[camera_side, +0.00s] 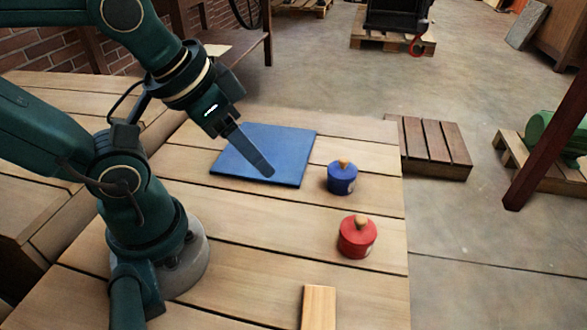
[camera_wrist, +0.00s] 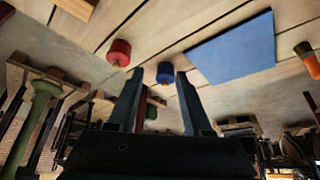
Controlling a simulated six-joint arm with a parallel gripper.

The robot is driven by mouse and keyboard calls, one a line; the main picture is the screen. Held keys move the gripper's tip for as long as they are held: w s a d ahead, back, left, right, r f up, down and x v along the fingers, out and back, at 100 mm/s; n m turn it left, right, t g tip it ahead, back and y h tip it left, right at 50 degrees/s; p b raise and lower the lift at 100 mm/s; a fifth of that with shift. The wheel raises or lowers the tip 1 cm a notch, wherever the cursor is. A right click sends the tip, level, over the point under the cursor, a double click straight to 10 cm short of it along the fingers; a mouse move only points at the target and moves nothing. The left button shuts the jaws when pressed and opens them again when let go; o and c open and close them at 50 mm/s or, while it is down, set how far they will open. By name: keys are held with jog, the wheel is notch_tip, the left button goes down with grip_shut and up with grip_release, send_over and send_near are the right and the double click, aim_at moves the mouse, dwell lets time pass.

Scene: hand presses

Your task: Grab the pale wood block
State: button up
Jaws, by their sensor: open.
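The pale wood block (camera_side: 319,307) lies on the slatted wooden table at the bottom edge of the side view, which cuts off part of it. In the wrist view a pale wooden piece, likely the same block (camera_wrist: 76,7), shows at the top left edge, partly cut off. My gripper (camera_side: 264,168) points down over the blue mat, well away from the block, up and to the left of it in the side view. In the wrist view its two fingers (camera_wrist: 160,75) stand apart with nothing held between them.
A blue mat (camera_side: 240,158) lies flat on the table. A blue round piece with a wooden knob (camera_side: 342,180) and a red one (camera_side: 357,238) stand between the mat and the block. The table's right edge (camera_side: 407,240) runs close by them. Bare table lies left of the red piece.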

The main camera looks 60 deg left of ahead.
jog(key=o, duration=0.7)
jog(key=shift+c, duration=0.2)
